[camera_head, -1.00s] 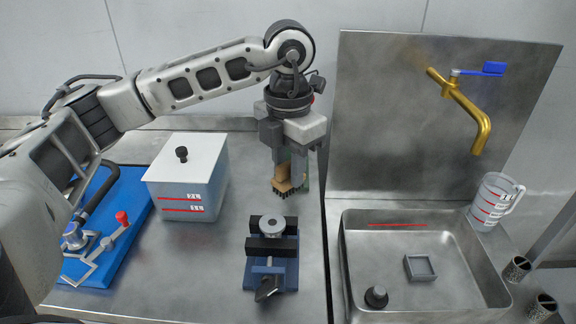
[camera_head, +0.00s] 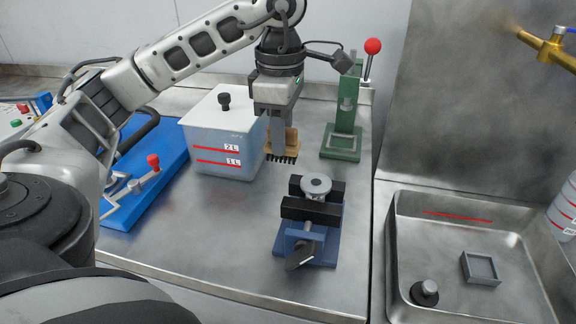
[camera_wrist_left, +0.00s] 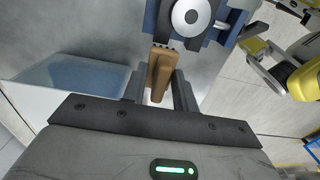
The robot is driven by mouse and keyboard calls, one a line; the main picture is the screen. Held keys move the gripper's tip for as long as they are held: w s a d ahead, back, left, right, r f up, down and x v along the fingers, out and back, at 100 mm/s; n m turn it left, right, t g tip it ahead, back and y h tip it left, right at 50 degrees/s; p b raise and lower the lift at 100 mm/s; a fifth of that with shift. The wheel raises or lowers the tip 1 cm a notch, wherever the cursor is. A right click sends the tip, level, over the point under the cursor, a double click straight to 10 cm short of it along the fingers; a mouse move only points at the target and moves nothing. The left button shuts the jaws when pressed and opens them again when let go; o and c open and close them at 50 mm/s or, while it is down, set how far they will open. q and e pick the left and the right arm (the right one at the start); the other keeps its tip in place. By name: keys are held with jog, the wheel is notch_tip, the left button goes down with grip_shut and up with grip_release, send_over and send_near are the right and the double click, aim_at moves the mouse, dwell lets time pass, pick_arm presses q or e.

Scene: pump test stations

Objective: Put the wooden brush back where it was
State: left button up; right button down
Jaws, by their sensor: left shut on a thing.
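The wooden brush (camera_head: 286,142) has a tan wooden body and dark bristles that point down. My left gripper (camera_head: 278,128) is shut on it, beside the right side of the white-lidded container and behind the blue vise. In the left wrist view the brush (camera_wrist_left: 161,72) lies between the two fingers of my left gripper (camera_wrist_left: 160,88). Its bristles look close to the steel bench (camera_head: 190,225), but I cannot tell whether they touch it. My right gripper is not in view.
The lidded container (camera_head: 228,162) stands left of the brush. A blue vise (camera_head: 310,225) holding a round metal part stands in front. A green press with a red knob (camera_head: 345,125) is behind right. A steel sink (camera_head: 440,270) is at the right; a blue board (camera_head: 150,190) is left.

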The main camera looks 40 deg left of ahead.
pick_arm(q)
jog(key=w+a+f, duration=0.2)
jog(key=w, duration=0.1)
jog(key=w+a+f+p, duration=0.1)
jog(key=w+a+f, duration=0.4)
jog(key=w+f, duration=0.1)
jog(key=shift+a, duration=0.15)
jog(key=shift+w+a+f, duration=0.3)
jog(key=shift+w+f, duration=0.05)
jog(key=shift+f, duration=0.15)
jog(key=shift+w+a+f+p, duration=0.1)
jog(key=shift+f+p, duration=0.45)
jog(key=shift+f, duration=1.2)
jog(key=shift+f, duration=0.15)
jog(key=o, duration=0.9)
jog(key=shift+o, duration=0.2)
